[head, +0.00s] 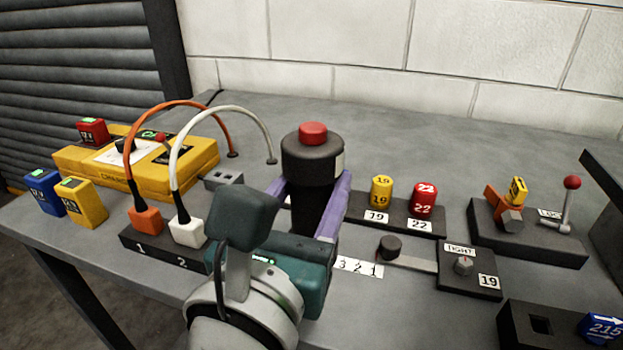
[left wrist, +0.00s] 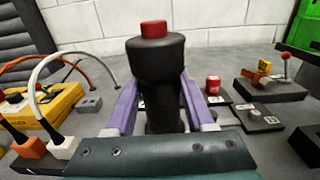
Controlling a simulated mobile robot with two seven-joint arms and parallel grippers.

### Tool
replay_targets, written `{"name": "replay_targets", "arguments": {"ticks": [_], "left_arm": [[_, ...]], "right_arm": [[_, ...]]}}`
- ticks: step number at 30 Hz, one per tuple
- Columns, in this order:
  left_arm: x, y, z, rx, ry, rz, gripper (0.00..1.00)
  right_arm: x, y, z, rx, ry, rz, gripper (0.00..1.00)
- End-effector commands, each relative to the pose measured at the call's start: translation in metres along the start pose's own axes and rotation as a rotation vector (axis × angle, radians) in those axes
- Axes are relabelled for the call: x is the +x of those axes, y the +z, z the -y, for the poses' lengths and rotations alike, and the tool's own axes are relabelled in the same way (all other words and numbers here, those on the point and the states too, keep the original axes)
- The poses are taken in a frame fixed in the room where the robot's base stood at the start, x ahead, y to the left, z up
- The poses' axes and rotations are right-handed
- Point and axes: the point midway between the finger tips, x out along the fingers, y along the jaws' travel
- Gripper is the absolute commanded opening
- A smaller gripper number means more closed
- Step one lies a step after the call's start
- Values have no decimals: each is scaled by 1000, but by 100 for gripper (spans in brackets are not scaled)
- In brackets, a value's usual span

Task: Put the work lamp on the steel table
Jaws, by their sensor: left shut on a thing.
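The work lamp, a black cylinder with a wide head and a red cap (head: 312,160), stands upright in the middle of the head view. It also fills the middle of the left wrist view (left wrist: 156,60). My left gripper (head: 318,205) is shut on its narrower body, with one purple finger on each side. The steel table (head: 410,130) is grey and spreads under and around it. The lamp's lower end is hidden behind the gripper, so I cannot tell whether it touches the table. My right gripper is not in view.
A yellow box (head: 180,178) and a black socket block (head: 140,243) with orange and white plugged cables stand at left. Yellow and red numbered cylinders (head: 424,198), a lever block (head: 525,232) and a switch block (head: 470,270) stand at right. The table's back is clear.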

Motion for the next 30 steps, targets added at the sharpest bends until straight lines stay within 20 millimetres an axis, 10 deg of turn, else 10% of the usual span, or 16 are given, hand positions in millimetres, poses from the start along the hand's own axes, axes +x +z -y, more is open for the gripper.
{"name": "replay_targets", "arguments": {"ticks": [6,19,20,30], "left_arm": [[0,-39,0,2,0,1,0],[0,-41,0,0,0,2,0],[0,-41,0,0,0,-1,56],[0,-40,0,0,0,-1,84]], "right_arm": [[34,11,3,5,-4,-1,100],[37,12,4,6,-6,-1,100],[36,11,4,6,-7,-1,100],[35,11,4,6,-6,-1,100]]}}
